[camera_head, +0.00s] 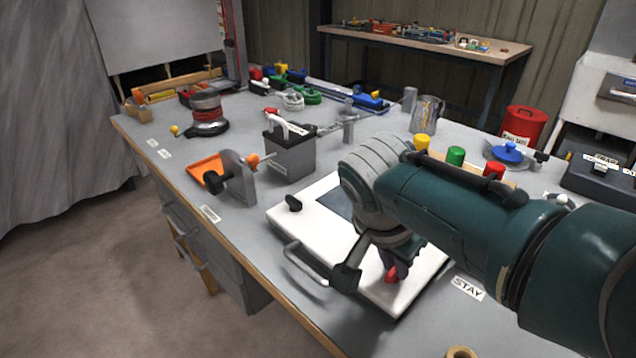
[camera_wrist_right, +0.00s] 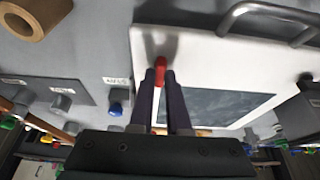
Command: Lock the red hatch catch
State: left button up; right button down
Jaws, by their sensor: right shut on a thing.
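The red hatch catch (camera_head: 391,275) sits near the front right edge of the white hatch panel (camera_head: 318,248) on the workbench. My right gripper (camera_head: 398,268) reaches down over it, and my arm hides part of the panel and its dark window. In the right wrist view the red catch (camera_wrist_right: 160,68) is at the tips of the two dark fingers of my right gripper (camera_wrist_right: 162,78), which are close together on it. A dark catch (camera_head: 293,203) is at the panel's left corner. My left gripper is not in view.
A metal handle (camera_head: 305,265) stands out at the panel's front edge. A grey block with an orange ball (camera_head: 252,160) and a grey box (camera_head: 290,155) stand to the left. A tape roll (camera_head: 461,352) lies at the near edge. A "STAY" label (camera_head: 468,288) is right of the panel.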

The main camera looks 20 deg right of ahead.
dwell(0.4)
jog(key=c, duration=0.9)
grip_release()
jog(key=p+v, duration=0.4)
jog(key=v, duration=0.6)
jog(key=shift+d, duration=0.15)
